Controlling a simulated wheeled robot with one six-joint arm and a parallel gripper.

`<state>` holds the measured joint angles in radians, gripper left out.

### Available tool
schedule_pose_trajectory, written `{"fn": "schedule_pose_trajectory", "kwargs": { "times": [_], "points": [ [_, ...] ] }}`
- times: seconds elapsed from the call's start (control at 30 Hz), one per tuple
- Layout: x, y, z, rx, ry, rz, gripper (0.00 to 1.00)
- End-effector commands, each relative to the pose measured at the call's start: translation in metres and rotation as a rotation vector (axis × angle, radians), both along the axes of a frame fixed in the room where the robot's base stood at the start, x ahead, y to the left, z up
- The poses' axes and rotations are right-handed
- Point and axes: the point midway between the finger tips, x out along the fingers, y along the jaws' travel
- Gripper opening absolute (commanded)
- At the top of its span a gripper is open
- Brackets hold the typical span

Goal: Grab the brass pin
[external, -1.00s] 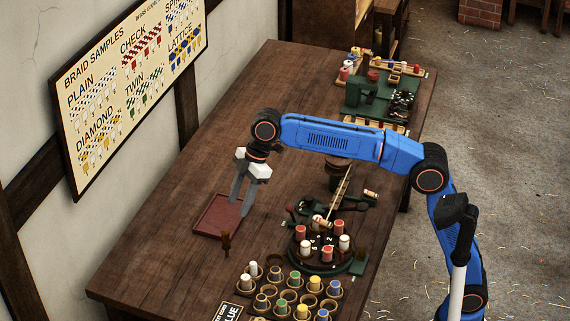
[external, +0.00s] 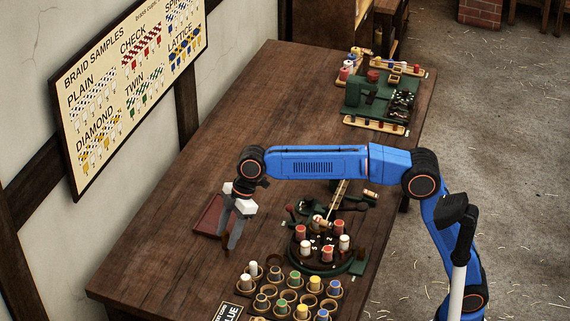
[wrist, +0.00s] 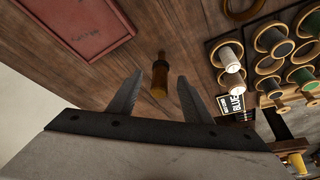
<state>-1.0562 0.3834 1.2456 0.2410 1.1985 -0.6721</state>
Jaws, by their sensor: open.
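A small upright brown and amber piece, which looks like the brass pin (wrist: 159,76), stands on the wooden table in the wrist view. My gripper (wrist: 160,83) is open, with one finger on each side of the pin's lower part in that picture. I cannot tell whether the fingers touch it; a gap shows on both sides. In the external view my gripper (external: 231,247) points down at the pin's spot, left of the bobbin rack. The fingers mostly hide the pin there.
A dark red tray (wrist: 75,24) lies near the pin; it also shows behind my gripper in the external view (external: 207,214). A rack of bobbins in round cups (external: 270,298) is at the front right. A round green braiding stand (external: 320,265) stands to the right. The table's left is clear.

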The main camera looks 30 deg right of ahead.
Motion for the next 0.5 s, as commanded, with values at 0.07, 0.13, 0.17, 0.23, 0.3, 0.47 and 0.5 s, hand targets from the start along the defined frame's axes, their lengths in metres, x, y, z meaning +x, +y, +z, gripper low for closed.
{"fn": "schedule_pose_trajectory", "kwargs": {
  "times": [0.07, 0.13, 0.17, 0.23, 0.3, 0.47, 0.5],
  "points": [
    [0.0, 0.004, -0.01, 0.0, 0.0, 0.0, 0.45],
    [-0.001, 0.007, -0.016, 0.0, 0.0, 0.0, 0.45],
    [-0.001, 0.008, -0.018, 0.0, -0.001, 0.0, 0.45],
    [-0.001, 0.008, -0.02, 0.001, -0.001, 0.0, 0.45],
    [-0.001, 0.008, -0.02, 0.001, -0.001, 0.0, 0.45],
    [-0.001, 0.008, -0.02, 0.001, -0.001, 0.0, 0.31],
    [-0.001, 0.008, -0.02, 0.001, -0.001, 0.0, 0.21]
  ]
}}
